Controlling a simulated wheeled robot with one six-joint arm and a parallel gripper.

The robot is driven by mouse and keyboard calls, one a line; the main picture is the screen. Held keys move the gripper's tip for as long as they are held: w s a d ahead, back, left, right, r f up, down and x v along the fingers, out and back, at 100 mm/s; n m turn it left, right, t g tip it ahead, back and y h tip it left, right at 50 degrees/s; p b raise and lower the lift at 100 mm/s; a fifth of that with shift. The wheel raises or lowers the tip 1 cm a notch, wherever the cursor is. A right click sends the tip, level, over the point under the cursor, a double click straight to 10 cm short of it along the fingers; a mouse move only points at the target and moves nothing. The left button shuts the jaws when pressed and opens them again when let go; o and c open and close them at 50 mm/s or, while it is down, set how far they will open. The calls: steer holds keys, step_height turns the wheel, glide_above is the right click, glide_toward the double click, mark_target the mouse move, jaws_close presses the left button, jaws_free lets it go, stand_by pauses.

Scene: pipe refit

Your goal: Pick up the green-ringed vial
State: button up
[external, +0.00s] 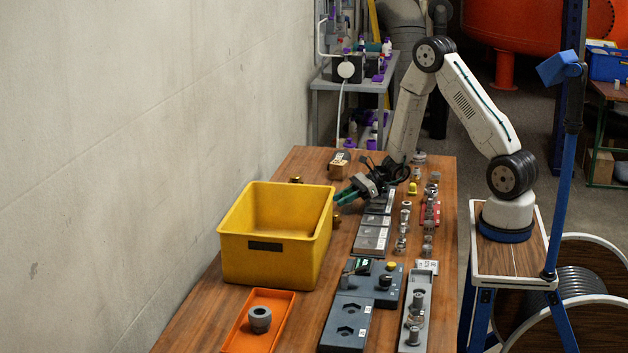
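My gripper (348,196) hangs low over the wooden table, beside the right rim of the yellow bin (275,262). Its fingers look dark with green parts and point left toward the bin. The view is too small to show whether the fingers are apart or hold something. I cannot make out a green-ringed vial for sure. Several small metal fittings (404,228) stand in rows to the right of the gripper, and any green ring among them is too small to see.
An orange tray (283,334) with a grey ring (260,319) lies in front of the bin. Blue-grey fixtures (346,322) and a grey tray (426,282) fill the front right. A small brown box (339,166) sits behind the gripper. The wall runs along the left.

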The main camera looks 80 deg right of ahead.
steer(key=shift+c, duration=1.3)
